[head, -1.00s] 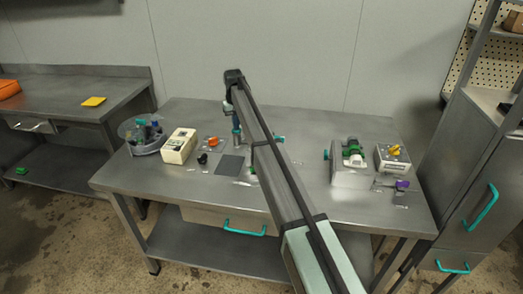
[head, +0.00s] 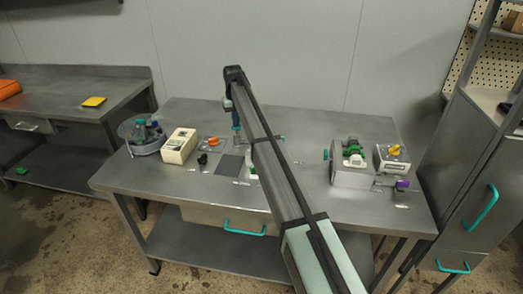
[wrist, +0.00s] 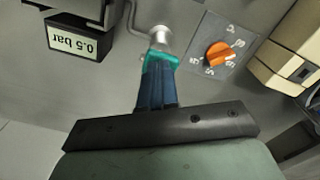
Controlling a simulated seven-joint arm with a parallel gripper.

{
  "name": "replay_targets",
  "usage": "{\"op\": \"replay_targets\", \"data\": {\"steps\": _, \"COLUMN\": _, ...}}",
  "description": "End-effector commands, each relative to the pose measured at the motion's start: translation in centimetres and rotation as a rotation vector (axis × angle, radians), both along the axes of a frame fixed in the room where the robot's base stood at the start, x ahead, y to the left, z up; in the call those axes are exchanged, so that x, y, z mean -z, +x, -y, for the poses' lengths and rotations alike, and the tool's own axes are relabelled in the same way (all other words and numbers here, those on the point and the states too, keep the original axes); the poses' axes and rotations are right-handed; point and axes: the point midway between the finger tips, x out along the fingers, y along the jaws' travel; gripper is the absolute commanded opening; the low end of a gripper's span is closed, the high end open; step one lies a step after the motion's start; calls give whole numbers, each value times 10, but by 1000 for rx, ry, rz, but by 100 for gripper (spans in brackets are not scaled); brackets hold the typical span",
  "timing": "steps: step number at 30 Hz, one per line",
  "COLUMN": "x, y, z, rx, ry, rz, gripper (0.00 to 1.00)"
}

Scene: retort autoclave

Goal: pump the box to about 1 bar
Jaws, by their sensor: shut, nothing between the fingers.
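My gripper (wrist: 158,62) has dark blue fingers, shut and empty. Teal shows at the fingertips, close to the lever's end; I cannot tell whether it is a grip on the lever or whether they touch. In the head view my gripper (head: 236,120) is partly hidden by my arm, and the labelled housing is not distinguishable there.
An orange dial (wrist: 217,53) sits on a grey plate, near a cream box (head: 179,145). A round clear tub (head: 142,137) of bottles stands left. A metal box with green parts (head: 350,177) and a yellow-knobbed box (head: 392,159) stand right. The table's back is largely clear.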

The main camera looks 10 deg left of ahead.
Motion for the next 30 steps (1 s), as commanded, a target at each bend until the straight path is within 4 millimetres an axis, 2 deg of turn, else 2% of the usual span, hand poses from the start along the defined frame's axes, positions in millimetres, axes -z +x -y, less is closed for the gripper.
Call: {"op": "replay_targets", "data": {"steps": 30, "x": 15, "y": 0, "z": 0, "rx": 0, "ry": 0, "rz": 0, "gripper": 0}}
